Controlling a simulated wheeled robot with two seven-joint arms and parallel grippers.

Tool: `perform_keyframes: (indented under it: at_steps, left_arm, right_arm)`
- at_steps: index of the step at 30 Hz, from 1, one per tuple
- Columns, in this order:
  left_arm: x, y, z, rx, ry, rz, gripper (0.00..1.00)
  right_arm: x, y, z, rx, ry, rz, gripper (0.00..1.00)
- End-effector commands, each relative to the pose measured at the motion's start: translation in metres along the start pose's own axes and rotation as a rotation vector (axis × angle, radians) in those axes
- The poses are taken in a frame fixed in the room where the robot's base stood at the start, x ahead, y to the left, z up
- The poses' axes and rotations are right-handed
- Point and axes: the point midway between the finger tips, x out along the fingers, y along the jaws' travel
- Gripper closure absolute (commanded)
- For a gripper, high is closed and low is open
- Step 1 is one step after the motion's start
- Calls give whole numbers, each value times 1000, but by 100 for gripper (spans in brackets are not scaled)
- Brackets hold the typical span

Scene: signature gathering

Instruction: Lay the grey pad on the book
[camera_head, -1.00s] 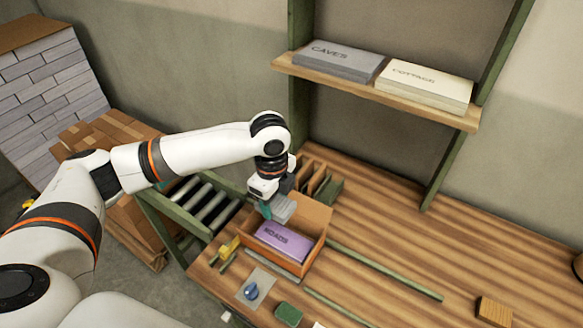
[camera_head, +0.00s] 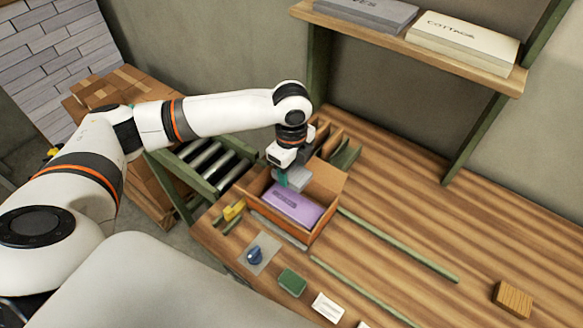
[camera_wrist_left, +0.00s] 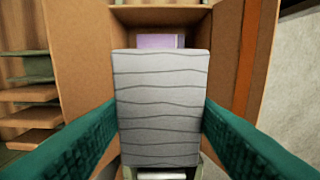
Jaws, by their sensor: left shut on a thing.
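The grey pad (camera_head: 299,179) is held by my left gripper (camera_head: 286,180), over the far end of an open cardboard box (camera_head: 309,239). The purple book (camera_head: 291,208) lies flat in that box, its cover lettering facing up. In the left wrist view the wavy-lined pad (camera_wrist_left: 162,100) sits between the green fingers of my left gripper (camera_wrist_left: 161,112), which are shut on it. The pad hides most of the book there; only a purple strip (camera_wrist_left: 160,41) shows beyond it. I cannot tell whether pad and book touch. My right gripper is not in view.
A green divider rack (camera_head: 346,153) stands behind the box. A yellow item (camera_head: 234,209), a blue-knobbed item (camera_head: 255,256) and a green block (camera_head: 292,282) lie in front. A shelf (camera_head: 440,55) with two books hangs above. The right table area is mostly clear.

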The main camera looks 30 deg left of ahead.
Motion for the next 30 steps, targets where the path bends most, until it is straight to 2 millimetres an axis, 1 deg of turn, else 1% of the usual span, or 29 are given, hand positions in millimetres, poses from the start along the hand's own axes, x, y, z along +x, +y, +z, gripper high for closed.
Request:
perform_keyframes:
  at_steps: [1,5,9,11,24,30]
  left_arm:
    - [11,0,0,0,1,1,70]
    - [24,0,0,0,1,1,70]
    - [37,0,0,0,0,1,70]
    - [41,0,0,-1,0,-2,70]
    - [93,0,0,-1,0,-1,70]
    - [109,0,0,-1,-1,0,70]
  right_arm:
    - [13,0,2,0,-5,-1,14]
    - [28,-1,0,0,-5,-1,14]
    - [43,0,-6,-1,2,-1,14]
    - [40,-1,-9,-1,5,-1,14]
    - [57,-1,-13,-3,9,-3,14]
    - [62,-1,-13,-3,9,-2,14]
